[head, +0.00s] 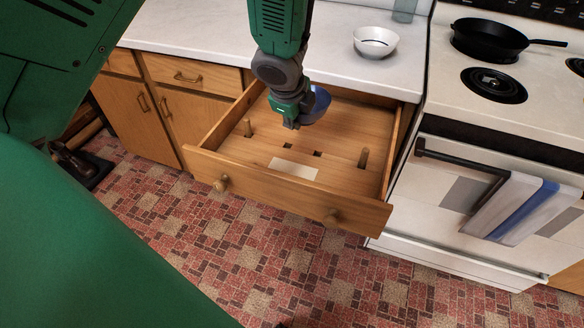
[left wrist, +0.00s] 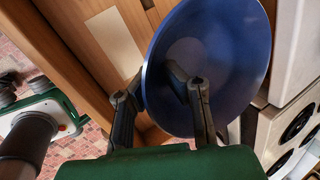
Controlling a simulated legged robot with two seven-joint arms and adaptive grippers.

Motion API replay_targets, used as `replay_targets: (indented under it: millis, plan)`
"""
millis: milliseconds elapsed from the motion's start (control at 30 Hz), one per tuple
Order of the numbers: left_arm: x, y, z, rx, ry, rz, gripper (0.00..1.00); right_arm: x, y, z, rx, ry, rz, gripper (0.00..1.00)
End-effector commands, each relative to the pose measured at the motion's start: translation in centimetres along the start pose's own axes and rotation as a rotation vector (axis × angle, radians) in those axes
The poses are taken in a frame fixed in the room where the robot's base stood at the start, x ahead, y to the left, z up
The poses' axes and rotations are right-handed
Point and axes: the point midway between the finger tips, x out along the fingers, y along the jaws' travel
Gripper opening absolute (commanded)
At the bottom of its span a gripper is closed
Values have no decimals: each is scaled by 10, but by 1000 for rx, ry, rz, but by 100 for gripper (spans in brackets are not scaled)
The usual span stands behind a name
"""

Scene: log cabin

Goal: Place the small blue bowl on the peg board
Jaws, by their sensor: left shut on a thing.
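The small blue bowl (head: 317,103) is held over the open drawer in the head view. It also fills much of the left wrist view (left wrist: 230,60), tilted on its side. My left gripper (head: 292,123) is shut on the bowl's rim, with one finger inside the bowl and the other outside; it also shows in the left wrist view (left wrist: 160,90). The peg board (head: 335,145) is the wooden board inside the open drawer. It has upright pegs, dark square holes and a pale rectangle. My right gripper is not seen in the head view.
The open wooden drawer (head: 285,197) juts out from the counter. A white bowl (head: 376,42) and a glass (head: 404,10) stand on the white counter (head: 200,30). The stove at right bears a black pan (head: 488,38); a striped towel (head: 518,207) hangs on its oven handle.

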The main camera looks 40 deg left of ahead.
Motion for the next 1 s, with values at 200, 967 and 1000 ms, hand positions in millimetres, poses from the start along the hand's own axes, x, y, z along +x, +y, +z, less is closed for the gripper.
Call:
replay_targets:
  millis: [200,967,1000]
  plan:
    - [15,8,17,350,141,-22,0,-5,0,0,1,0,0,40]
    - [38,44,32,977,361,-78,0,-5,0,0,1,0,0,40]
    - [45,48,32,981,364,-78,0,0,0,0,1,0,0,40]
